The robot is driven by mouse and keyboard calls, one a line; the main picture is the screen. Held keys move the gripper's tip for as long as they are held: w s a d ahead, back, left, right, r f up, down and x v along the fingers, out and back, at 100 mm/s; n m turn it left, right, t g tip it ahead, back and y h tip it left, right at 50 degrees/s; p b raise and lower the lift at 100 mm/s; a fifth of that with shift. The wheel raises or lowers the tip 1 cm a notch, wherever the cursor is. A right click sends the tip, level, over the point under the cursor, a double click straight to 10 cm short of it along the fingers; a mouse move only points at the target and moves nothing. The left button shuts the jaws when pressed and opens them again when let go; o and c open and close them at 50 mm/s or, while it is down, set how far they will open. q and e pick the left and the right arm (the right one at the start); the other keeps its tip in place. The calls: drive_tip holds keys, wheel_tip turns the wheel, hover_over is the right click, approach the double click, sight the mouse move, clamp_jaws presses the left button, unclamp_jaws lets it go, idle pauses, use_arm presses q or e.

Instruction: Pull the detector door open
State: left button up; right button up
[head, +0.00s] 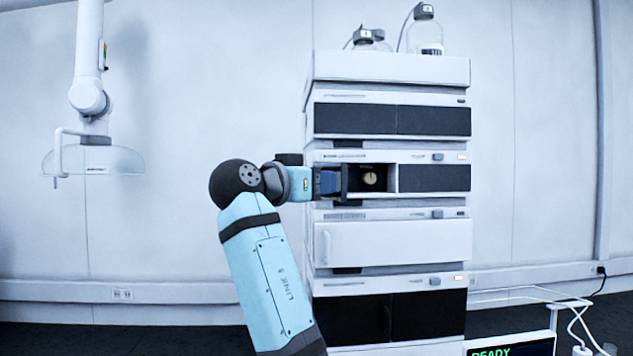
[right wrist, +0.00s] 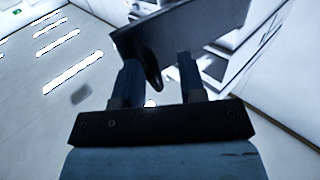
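The detector door (head: 345,181) is a dark panel standing out from the front of a module in the white stack, swung open and seen almost edge-on. Behind it is an open dark compartment with a round brass-coloured part (head: 370,178). My right gripper (head: 328,183) is at the door's left side. In the right wrist view the dark door panel (right wrist: 195,28) crosses above the fingers, and its curved handle (right wrist: 152,70) hangs between them. The fingers (right wrist: 157,82) are apart, with a gap between the handle and the right finger. My left gripper is out of view.
The stack has other modules above and below, including a white-fronted one (head: 393,243) just beneath. Bottles (head: 425,38) stand on top. A wall-mounted arm with a clear hood (head: 95,160) hangs at left. A screen (head: 510,347) and a wire-frame cart are at lower right.

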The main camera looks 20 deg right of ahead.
drive_tip(key=shift+a+f, duration=0.1)
drive_tip(key=b+v, duration=0.1)
drive_tip(key=v, duration=1.2)
drive_tip(key=shift+s+a+b, duration=0.2)
drive_tip(key=shift+a+b, duration=0.1)
